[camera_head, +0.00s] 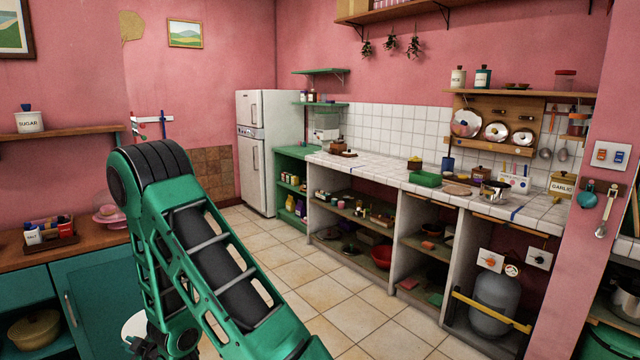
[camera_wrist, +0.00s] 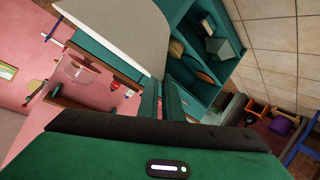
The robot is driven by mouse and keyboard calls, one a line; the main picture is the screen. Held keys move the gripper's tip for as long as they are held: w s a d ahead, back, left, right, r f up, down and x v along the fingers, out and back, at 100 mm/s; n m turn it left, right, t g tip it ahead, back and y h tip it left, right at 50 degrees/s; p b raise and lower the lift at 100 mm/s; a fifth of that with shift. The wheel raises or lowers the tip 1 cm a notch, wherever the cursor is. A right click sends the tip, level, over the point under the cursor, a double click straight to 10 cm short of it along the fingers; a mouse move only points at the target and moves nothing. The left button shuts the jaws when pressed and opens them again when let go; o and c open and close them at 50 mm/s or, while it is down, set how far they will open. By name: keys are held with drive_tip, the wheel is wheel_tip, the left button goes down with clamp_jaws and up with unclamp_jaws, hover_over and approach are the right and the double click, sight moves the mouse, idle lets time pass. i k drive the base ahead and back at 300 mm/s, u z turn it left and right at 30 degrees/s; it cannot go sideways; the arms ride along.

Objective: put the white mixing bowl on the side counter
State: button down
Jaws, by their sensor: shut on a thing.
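The white mixing bowl (camera_wrist: 125,30) fills the top left of the wrist view, tilted in the picture. My gripper (camera_wrist: 162,95) is shut on its edge; the fingers hide the exact contact. In the head view a small white part of the bowl (camera_head: 134,324) shows at the bottom left, beside my green arm, which hides the rest. The side counter, with a wooden top (camera_head: 100,239) and teal cabinets, stands at the left of the head view. The bowl is held in front of it; its height over the top cannot be told.
On the side counter are a tray of jars (camera_head: 50,234) at the left and a pink domed dish (camera_head: 108,213) near my arm. Some wood between them is bare. The tiled floor (camera_head: 300,285) is clear.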

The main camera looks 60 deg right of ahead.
sight(533, 210)
drive_tip(key=z, duration=0.5)
drive_tip(key=i, duration=0.1)
drive_tip(key=z, duration=2.5)
drive_tip(key=i, duration=1)
drive_tip(key=u, duration=0.1)
drive_tip(key=k, duration=0.8)
drive_tip(key=z, duration=0.35)
drive_tip(key=i, duration=0.1)
drive_tip(key=u, duration=0.25)
